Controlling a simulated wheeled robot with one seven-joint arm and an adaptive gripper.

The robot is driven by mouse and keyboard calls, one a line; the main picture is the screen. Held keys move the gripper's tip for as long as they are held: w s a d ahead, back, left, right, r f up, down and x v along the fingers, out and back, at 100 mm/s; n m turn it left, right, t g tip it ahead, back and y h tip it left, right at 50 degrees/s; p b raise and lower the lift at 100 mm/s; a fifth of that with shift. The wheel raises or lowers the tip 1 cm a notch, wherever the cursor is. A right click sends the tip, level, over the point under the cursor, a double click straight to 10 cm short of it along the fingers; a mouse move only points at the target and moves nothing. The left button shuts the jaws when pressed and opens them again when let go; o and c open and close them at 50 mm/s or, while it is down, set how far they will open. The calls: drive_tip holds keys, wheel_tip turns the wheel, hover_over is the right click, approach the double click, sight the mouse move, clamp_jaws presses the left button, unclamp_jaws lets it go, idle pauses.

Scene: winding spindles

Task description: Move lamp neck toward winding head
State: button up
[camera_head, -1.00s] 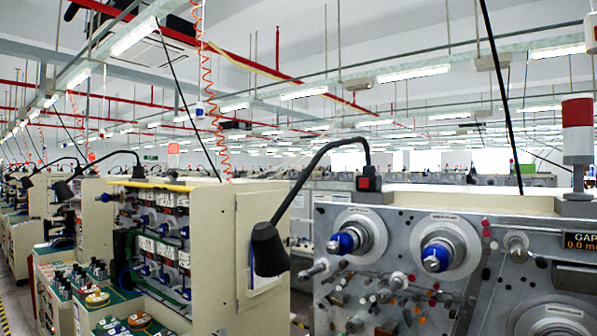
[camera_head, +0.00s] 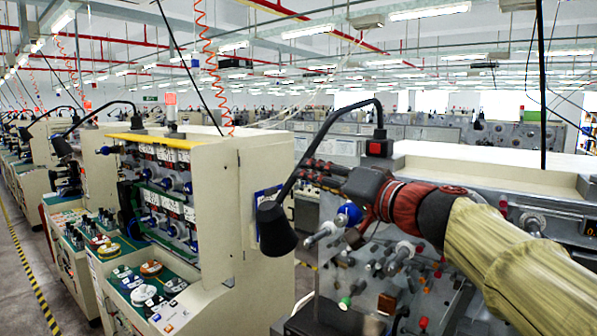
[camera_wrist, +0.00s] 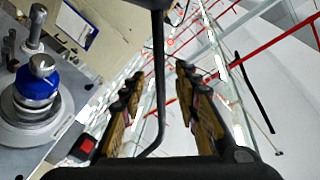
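The black lamp neck (camera_head: 325,124) arches from a base with a red button on the right-hand machine down to a black cone-shaped lamp head (camera_head: 275,228). My gripper (camera_head: 304,171) reaches in from the right, its fingertips at the neck's descending part. In the wrist view the neck (camera_wrist: 158,75) runs between the two fingers, with gaps on both sides, so my gripper (camera_wrist: 160,72) is open. The winding head (camera_head: 330,268) is the grey panel below my gripper, partly hidden by my arm. A blue-collared spindle (camera_wrist: 37,87) shows left in the wrist view.
Several spindles and pins stick out of the grey panel below my arm. A beige machine (camera_head: 213,190) with coloured controls stands to the left. A walkway with a striped yellow line (camera_head: 32,262) lies at far left.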

drive_tip(key=p+x, duration=0.2)
drive_tip(key=x, duration=0.5)
drive_tip(key=shift+s, duration=0.1)
drive_tip(key=shift+c, duration=0.7)
clamp_jaws()
